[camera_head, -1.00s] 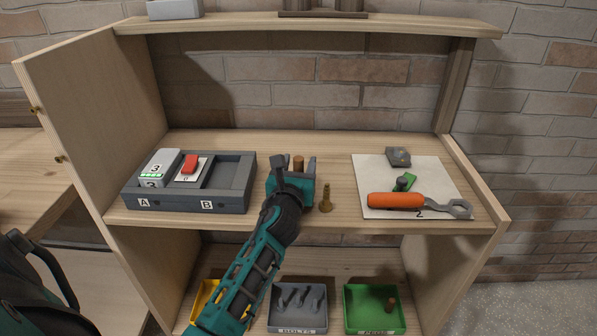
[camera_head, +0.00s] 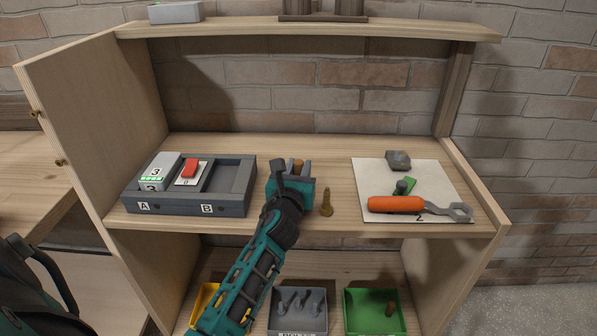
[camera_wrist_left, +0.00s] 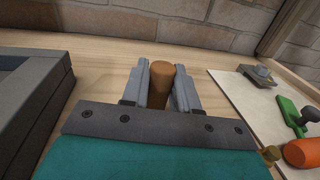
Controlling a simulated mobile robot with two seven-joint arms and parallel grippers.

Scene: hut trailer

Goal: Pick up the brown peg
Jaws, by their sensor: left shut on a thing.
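The brown peg (camera_head: 298,165) stands at the middle of the shelf, mostly hidden behind my left gripper in the head view. In the left wrist view the peg (camera_wrist_left: 160,84) is upright between the two grey fingers. My left gripper (camera_head: 297,172) is shut on it, with a finger on each side; the fingers also show in the left wrist view (camera_wrist_left: 160,88). I cannot tell whether the peg's base touches the shelf. My right gripper is not in view.
A brass bolt-like piece (camera_head: 326,203) stands just right of my gripper. A grey tray (camera_head: 235,172) marked A and B is at left. A white mat (camera_head: 370,172) at right holds an orange-handled tool (camera_head: 396,204). A grey bin (camera_head: 298,325) and green bin (camera_head: 375,326) sit below.

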